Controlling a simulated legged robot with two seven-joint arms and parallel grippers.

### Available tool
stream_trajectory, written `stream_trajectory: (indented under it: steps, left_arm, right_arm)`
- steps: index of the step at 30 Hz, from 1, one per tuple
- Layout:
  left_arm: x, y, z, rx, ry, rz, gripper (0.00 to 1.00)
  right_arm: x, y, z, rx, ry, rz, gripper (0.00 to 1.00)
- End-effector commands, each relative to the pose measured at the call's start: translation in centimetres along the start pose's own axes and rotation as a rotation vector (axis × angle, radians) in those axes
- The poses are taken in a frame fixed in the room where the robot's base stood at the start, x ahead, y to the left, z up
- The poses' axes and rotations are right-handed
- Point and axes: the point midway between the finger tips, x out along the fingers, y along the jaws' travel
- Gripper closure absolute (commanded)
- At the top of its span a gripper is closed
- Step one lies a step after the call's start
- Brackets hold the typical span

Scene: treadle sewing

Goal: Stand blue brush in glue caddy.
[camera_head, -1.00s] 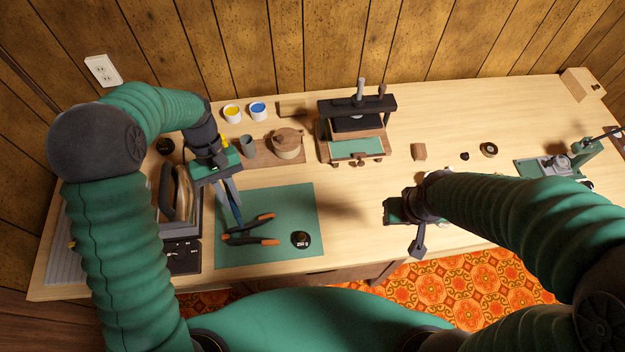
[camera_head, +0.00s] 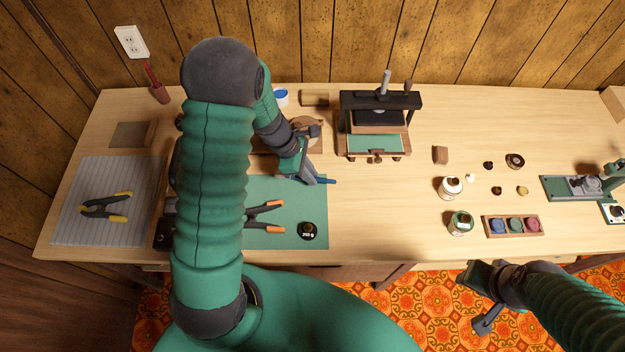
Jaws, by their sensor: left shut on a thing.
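My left gripper (camera_head: 314,177) is shut on the blue brush (camera_head: 327,181). Only a short blue end shows beyond the fingers, pointing right. They are over the top right part of the green mat (camera_head: 290,205), in front of the wooden glue caddy (camera_head: 316,147). The caddy's round pot (camera_head: 303,124) is partly covered by my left wrist. The caddy's left part and its grey cup are hidden behind my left arm. My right gripper (camera_head: 486,298) is low at the right, in front of the table edge; its jaw opening is unclear.
A black press (camera_head: 380,105) stands right of the caddy. Orange-handled pliers (camera_head: 265,212) and a black round weight (camera_head: 307,231) lie on the mat. Jars (camera_head: 451,187) and a tray of colored pots (camera_head: 513,226) stand at the right.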

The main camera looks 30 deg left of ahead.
Motion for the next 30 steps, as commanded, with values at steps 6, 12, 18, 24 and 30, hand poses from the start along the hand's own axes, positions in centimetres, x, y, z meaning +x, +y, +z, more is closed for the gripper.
stream_trajectory:
  steps: [6,12,18,24,30]
  left_arm:
    - [2.4,0.0,-1.0,0.002,0.0,-0.001,1.0]
    - [2.5,0.0,-1.1,0.003,-0.001,-0.001,1.0]
    - [2.6,0.0,-1.1,0.004,-0.001,-0.001,0.68]
    - [2.6,0.0,-1.1,0.004,-0.001,-0.001,0.65]
    - [1.8,0.1,-0.9,0.004,0.0,0.0,0.65]
  right_arm:
    - [0.5,0.0,0.1,0.001,0.0,0.0,0.64]
    - [0.6,0.0,0.2,0.001,0.0,0.0,0.64]
    - [0.6,0.0,0.2,0.001,0.0,0.0,0.64]
    - [0.6,0.0,0.2,0.001,0.0,0.0,0.64]
    - [0.3,0.0,0.1,0.001,0.0,0.0,0.64]
